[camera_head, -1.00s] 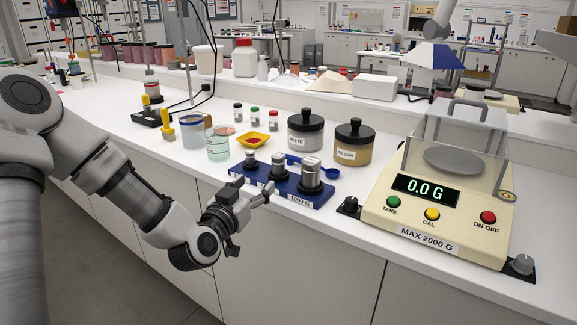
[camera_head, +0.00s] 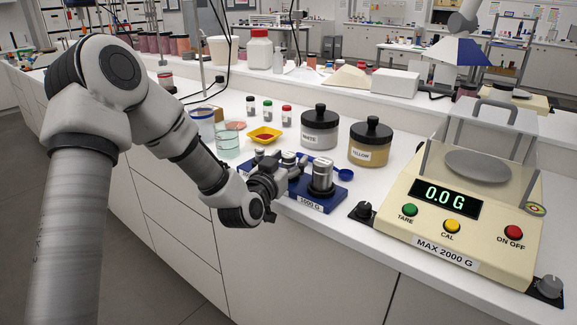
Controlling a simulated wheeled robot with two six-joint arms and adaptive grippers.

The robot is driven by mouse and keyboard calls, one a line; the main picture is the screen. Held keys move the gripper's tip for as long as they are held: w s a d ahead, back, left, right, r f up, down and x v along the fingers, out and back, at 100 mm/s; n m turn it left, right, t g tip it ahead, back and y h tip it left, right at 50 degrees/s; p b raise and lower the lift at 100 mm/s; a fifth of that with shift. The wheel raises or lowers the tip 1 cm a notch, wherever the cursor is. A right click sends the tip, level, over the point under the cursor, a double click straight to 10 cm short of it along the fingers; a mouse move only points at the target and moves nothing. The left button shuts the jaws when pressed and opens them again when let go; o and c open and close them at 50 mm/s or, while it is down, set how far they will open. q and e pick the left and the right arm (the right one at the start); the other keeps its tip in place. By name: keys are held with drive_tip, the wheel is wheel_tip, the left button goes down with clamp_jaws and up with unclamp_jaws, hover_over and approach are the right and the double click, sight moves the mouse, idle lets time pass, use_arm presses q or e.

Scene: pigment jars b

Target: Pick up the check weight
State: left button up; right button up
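Silver check weights stand in a row on a blue holder (camera_head: 328,202) labelled 1000 G near the bench's front edge. The largest weight (camera_head: 323,175) stands upright at the right end. A smaller weight (camera_head: 288,158) stands left of it, partly hidden by my gripper. My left gripper (camera_head: 281,178) is at the front left of the holder, its fingers beside the weights and apart from the largest one. The fingers overlap in this view, so I cannot tell how far apart they are. The scale (camera_head: 455,225) reads 0.0 G. My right gripper is not in view.
White (camera_head: 320,132) and yellow (camera_head: 370,145) jars stand behind the holder. A glass beaker (camera_head: 228,145) and a yellow dish (camera_head: 264,135) are to the left. The scale bounds the right side.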

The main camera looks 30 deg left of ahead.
sight(289, 154)
use_arm(q)
clamp_jaws()
wheel_tip(289, 154, up, 10)
drive_tip(key=shift+p, duration=0.65)
drive_tip(key=shift+f, duration=0.1)
